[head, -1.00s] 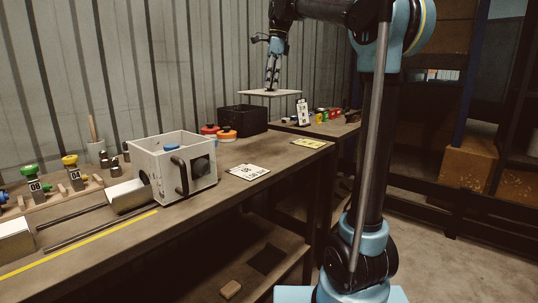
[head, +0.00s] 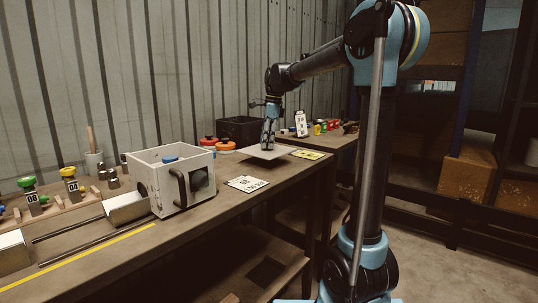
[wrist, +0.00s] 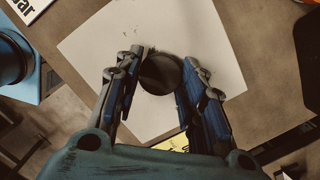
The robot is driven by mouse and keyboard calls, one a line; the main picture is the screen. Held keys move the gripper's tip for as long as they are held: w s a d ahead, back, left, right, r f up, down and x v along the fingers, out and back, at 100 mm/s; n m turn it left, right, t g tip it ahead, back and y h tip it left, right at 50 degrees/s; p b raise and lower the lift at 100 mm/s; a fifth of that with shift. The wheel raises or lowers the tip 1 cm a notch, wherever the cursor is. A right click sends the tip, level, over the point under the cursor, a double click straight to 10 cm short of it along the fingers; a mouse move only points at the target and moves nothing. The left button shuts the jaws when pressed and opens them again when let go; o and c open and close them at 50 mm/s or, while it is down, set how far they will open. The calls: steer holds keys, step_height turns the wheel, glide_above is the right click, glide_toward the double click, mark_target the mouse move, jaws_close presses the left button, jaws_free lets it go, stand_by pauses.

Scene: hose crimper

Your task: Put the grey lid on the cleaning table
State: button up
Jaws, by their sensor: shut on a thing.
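The grey lid is a thin, pale square plate (head: 254,153) with a round dark knob (wrist: 160,73) in its middle. My gripper (head: 268,147) points down and is closed around the knob, with one finger on each side in the wrist view (wrist: 163,65). The lid lies roughly level at the far right end of the long workbench (head: 215,197). I cannot tell whether it touches the bench top or hangs just above it. A second table (head: 337,138) stands behind that end; I cannot tell which one is the cleaning table.
A white open-topped box (head: 171,180) stands mid-bench, with a printed card (head: 246,184) to its right. A yellow label (head: 308,155) lies right of the lid. A black crate (head: 241,130) and red and orange caps (head: 226,146) are behind. Several small bottles stand on the second table.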

mark_target(267, 149)
steer(key=shift+f, duration=2.2)
steer(key=o, duration=1.2)
steer(key=shift+f, duration=0.1)
